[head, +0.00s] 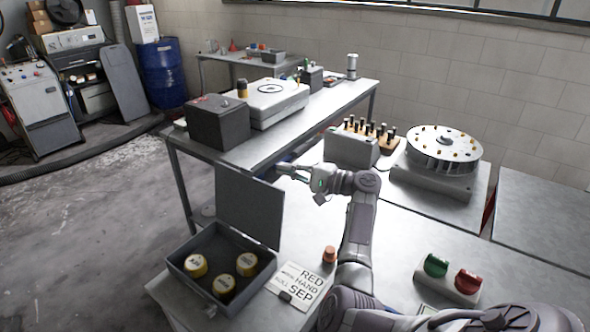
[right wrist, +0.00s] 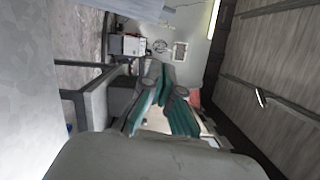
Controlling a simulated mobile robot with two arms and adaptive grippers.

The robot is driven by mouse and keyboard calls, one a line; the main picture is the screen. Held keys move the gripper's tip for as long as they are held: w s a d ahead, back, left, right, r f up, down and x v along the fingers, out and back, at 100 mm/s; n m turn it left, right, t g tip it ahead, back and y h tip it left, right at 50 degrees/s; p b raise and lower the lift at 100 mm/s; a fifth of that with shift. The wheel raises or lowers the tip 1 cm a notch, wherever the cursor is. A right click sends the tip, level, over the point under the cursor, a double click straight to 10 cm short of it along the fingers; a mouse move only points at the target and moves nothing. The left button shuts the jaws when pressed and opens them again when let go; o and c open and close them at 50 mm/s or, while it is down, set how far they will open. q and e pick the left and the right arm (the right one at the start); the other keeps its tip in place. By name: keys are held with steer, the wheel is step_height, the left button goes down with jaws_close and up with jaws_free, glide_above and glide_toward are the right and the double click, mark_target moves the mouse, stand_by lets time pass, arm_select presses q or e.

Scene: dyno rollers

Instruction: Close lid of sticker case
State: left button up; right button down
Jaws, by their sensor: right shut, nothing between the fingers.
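The sticker case (head: 180,262) is a dark grey open box at the lower left of the head view, on the near bench. Three rolls with yellow labels (head: 223,284) sit inside it. Its lid (head: 249,208) stands up, roughly upright, from the far edge. My right gripper (head: 281,171) is shut and empty; in the head view it appears just right of the lid's top right corner. I cannot tell whether it touches the lid. The right wrist view shows its teal-padded fingers (right wrist: 162,90); the case is not recognisable there. My left gripper is not in view.
A white card reading RED HAND SEP (head: 296,284) and an orange cylinder (head: 329,254) are right of the case. Green and red buttons (head: 450,278) lie further right. A round wheel device (head: 443,150) and a peg holder (head: 352,148) stand behind. A second bench (head: 290,127) is beyond the lid.

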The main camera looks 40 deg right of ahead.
steer(key=w+a+p, duration=0.3)
steer(key=a, duration=0.3)
steer(key=shift+a+r, duration=0.2)
steer(key=shift+r, duration=0.15)
steer(key=shift+d, duration=0.1)
